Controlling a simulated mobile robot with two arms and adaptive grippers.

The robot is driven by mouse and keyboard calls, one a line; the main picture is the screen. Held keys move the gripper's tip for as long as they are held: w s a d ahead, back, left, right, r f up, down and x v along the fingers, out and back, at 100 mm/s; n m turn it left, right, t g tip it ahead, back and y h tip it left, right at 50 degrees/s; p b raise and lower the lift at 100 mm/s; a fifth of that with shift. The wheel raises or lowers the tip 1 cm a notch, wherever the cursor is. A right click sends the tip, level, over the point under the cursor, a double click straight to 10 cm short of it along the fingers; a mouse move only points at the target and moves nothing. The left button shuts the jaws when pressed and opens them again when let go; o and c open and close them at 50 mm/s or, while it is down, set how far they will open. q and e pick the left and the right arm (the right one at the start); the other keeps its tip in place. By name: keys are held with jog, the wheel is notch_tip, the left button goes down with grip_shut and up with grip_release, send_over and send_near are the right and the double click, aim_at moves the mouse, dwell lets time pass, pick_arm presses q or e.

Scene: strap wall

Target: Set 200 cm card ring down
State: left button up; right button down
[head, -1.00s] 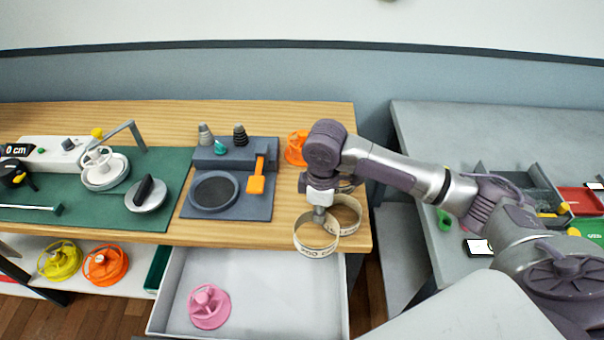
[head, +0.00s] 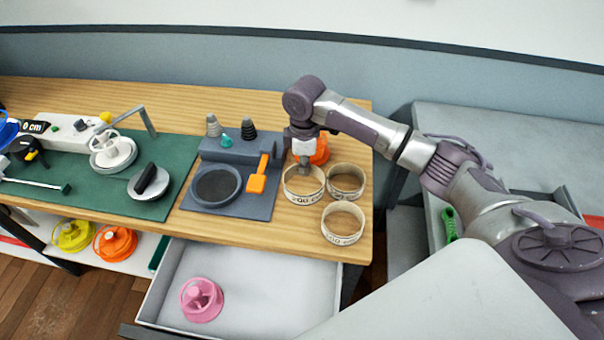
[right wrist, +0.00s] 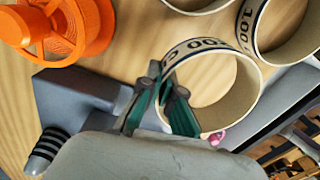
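The 200 cm card ring (head: 303,196) is a pale band with dark print, near the right end of the wooden table. My right gripper (head: 304,168) is over its back rim; in the right wrist view its two fingers (right wrist: 167,84) straddle the ring's wall (right wrist: 205,52), one inside and one outside, seemingly closed on it. The ring looks upright on its edge-circle, at or just above the table; any gap beneath is not clear. Two similar rings stand close by, one to the right (head: 345,192) and one in front (head: 342,238). My left gripper is not in view.
An orange spool (head: 319,151) stands just behind the gripper. A dark grey station with a round pad (head: 258,208) lies to the left. An open drawer (head: 255,300) with a pink spool (head: 201,299) juts out below the table front.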

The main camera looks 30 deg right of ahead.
aim_at(302, 184)
jog(key=shift+w+a+f, duration=0.2)
jog(key=shift+w+f, duration=0.15)
notch_tip(302, 184, down, 4)
jog(key=shift+r+p, duration=0.15)
jog(key=shift+p, duration=0.3)
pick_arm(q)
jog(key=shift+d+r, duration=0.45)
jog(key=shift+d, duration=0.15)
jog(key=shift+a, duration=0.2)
pick_arm(e)
jog(key=c, duration=1.9)
grip_release()
jog(key=o, duration=0.6)
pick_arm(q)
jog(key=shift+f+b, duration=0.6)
pick_arm(e)
notch_tip(302, 184, up, 12)
